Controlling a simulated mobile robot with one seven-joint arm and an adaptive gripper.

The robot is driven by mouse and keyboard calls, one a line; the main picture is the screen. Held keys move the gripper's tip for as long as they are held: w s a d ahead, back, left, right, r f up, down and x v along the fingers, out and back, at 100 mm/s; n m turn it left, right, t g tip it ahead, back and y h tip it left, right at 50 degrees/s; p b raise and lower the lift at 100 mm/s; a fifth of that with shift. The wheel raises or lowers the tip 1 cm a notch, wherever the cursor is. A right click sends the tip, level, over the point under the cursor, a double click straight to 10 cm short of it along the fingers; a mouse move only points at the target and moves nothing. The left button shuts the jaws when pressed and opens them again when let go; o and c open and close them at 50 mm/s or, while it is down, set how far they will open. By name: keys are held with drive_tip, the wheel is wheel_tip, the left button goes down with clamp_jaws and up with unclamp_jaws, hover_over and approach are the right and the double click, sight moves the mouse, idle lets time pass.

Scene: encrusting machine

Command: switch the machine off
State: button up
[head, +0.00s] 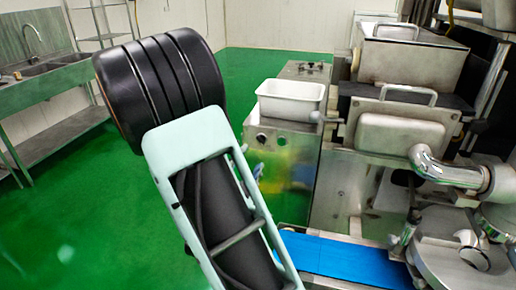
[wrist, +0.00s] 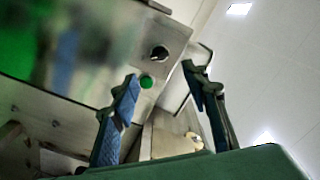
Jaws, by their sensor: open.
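The machine's steel control panel (wrist: 120,40) fills the upper left of the wrist view. It carries a round black knob (wrist: 159,53) with a pale mark, and a green button (wrist: 147,82) beside it. In the head view the knob (head: 262,138) and the green button (head: 281,140) sit on the steel cabinet's front (head: 290,165), below a white tub. My gripper (wrist: 159,72) is open and empty, its two blue-padded fingers apart. The knob and button appear between the fingertips in the picture; no contact shows. In the head view my arm hides most of the gripper.
The white tub (head: 291,99) stands on the cabinet. To the right are a steel hopper (head: 412,60), pipework (head: 445,170) and a blue conveyor belt (head: 345,262). A sink bench (head: 50,85) stands at the left. The green floor between is open.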

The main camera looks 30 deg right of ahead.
sight(260, 142)
drive_tip(key=x, duration=0.9)
drive_tip(key=shift+w+d+p, duration=0.15)
drive_tip(key=shift+d+p, duration=0.1)
drive_tip(key=shift+p, duration=0.1)
clamp_jaws()
